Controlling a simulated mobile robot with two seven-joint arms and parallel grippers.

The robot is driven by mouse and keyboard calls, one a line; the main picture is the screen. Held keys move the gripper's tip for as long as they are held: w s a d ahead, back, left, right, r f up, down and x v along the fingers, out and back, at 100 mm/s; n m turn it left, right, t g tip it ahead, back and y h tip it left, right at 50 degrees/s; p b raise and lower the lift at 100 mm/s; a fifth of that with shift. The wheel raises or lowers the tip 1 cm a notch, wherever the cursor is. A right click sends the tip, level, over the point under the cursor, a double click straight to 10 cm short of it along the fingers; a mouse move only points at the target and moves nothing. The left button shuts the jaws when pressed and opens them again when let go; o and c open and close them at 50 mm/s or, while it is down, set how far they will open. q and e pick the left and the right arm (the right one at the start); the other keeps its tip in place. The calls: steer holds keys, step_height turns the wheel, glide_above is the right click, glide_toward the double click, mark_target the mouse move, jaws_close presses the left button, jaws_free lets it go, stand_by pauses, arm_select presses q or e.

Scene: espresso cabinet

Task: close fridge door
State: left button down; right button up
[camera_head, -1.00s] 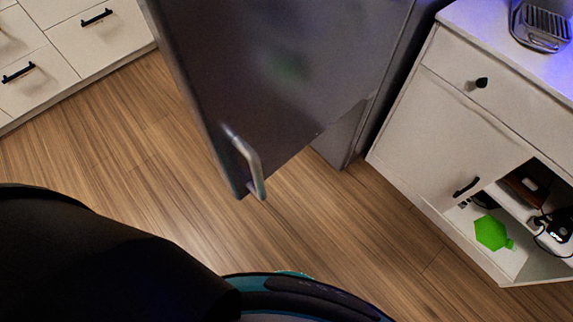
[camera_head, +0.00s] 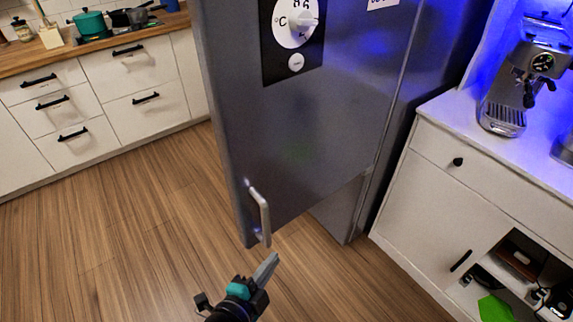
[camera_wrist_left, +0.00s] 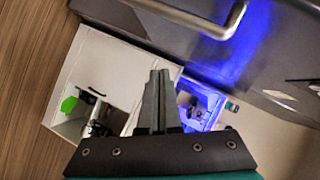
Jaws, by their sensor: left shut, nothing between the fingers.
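The grey fridge door (camera_head: 320,130) stands in the middle of the head view, swung out from the fridge body (camera_head: 342,213) behind it. Its metal bar handle (camera_head: 262,216) is near the lower left corner. My left gripper (camera_head: 269,268) is just below the handle in the picture, shut and empty, apart from it. In the left wrist view my left gripper (camera_wrist_left: 157,85) points away with its fingers together. The handle (camera_wrist_left: 205,22) and the grey door (camera_wrist_left: 265,40) show at the top there. My right gripper is not in view.
A white cabinet (camera_head: 440,215) with an open lower compartment stands right of the fridge, with an espresso machine (camera_head: 520,85) on top. White drawers (camera_head: 150,70) under a wooden counter (camera_head: 95,42) are at the left. The wooden floor (camera_head: 130,240) in front is clear.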

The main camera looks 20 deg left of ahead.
arm_select(q)
step_height(320, 180, up, 19)
steer(key=w+d+m+t+h+p, duration=0.1)
steer(key=m+t+h+p, duration=0.15)
steer(key=m, duration=0.35)
steer(key=w+p, duration=0.3)
steer(key=w, duration=0.8)
steer(key=shift+w+a+t+y, duration=0.3)
steer(key=shift+a+t+y, duration=0.05)
steer(key=shift+a, duration=0.1)
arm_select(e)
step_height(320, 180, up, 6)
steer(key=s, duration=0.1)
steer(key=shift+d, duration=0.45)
arm_select(q)
steer(key=shift+a, duration=0.15)
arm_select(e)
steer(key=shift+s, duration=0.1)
